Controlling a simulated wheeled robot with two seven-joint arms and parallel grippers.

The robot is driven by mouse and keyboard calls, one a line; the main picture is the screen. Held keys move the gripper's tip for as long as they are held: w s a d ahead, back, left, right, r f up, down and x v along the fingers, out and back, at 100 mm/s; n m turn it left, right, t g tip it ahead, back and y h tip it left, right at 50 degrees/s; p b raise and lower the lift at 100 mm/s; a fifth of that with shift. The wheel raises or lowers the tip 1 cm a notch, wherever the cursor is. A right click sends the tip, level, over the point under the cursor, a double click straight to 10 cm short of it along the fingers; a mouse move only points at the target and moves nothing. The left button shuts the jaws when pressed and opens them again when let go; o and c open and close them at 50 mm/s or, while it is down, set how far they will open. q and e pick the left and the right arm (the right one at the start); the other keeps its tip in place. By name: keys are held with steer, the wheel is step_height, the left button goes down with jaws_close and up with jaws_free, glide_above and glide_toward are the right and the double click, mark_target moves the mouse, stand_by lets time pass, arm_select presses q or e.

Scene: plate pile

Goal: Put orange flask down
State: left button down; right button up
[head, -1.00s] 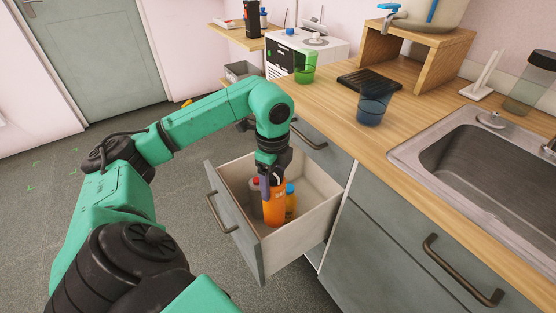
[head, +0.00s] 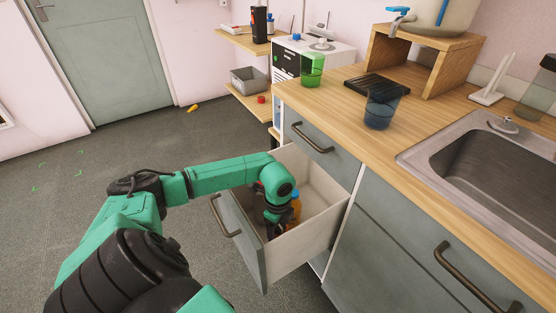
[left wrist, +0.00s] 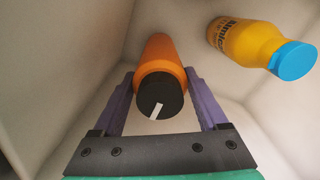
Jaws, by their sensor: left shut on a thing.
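The orange flask (left wrist: 160,57) with a black cap lies between the two purple fingers of my left gripper (left wrist: 160,82) in the left wrist view, and the fingers are shut on it. In the head view, my left gripper (head: 272,226) reaches down inside the open drawer (head: 318,222) and hides the flask. The left wrist view shows the flask close to the pale drawer surfaces; I cannot tell whether it touches the bottom. My right gripper is not in view.
A yellow bottle with a blue cap (left wrist: 245,42) is in the drawer beside the flask; it also shows in the head view (head: 296,208). The drawer walls surround the gripper. The counter above holds a green cup (head: 312,70) and a blue cup (head: 381,108).

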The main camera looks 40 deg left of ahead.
arm_select(q)
steer(key=shift+c, duration=1.3)
jaws_free()
steer(key=shift+o, duration=1.3)
steer(key=shift+r, duration=0.15)
step_height(320, 180, up, 12)
steer(key=shift+p, duration=0.45)
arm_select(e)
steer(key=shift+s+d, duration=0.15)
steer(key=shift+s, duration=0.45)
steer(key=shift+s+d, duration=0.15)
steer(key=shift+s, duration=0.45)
